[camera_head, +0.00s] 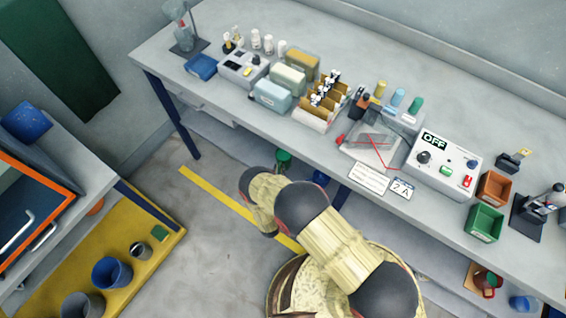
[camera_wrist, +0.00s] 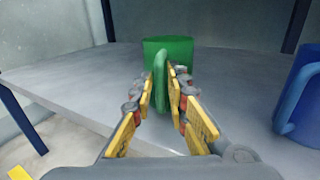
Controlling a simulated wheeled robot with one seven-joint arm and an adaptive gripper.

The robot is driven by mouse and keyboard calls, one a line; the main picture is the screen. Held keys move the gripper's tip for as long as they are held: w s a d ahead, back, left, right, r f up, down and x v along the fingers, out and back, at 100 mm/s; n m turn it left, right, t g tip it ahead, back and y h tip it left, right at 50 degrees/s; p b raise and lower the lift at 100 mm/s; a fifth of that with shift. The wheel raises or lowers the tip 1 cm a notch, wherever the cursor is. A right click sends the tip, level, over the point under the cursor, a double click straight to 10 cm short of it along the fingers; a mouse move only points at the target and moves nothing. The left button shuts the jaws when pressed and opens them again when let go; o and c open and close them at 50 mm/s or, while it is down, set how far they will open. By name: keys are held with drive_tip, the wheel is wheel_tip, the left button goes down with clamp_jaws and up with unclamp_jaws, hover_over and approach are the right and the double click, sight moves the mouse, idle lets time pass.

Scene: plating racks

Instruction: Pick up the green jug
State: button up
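The green jug (camera_wrist: 178,48) stands upright on a grey shelf (camera_wrist: 80,82), with its handle (camera_wrist: 160,80) toward me in the wrist view. My gripper (camera_wrist: 161,88) is open, with its yellow-padded fingers on either side of the handle. The handle lies between the fingertips; a narrow gap shows at the left, and I cannot tell whether the right finger touches. In the head view a small part of a green vessel (camera_head: 283,158), apparently the jug, shows under the workbench beyond my arm. My arm hides the gripper there.
A blue mug (camera_wrist: 302,90) stands to the right on the shelf. The workbench (camera_head: 300,145), crowded with racks, bottles and a control box (camera_head: 442,165), is above. A yellow bench (camera_head: 60,280) with blue pots is at left. Blue legs (camera_head: 172,112) support the workbench.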

drive_tip(key=shift+c, duration=0.5)
clamp_jaws()
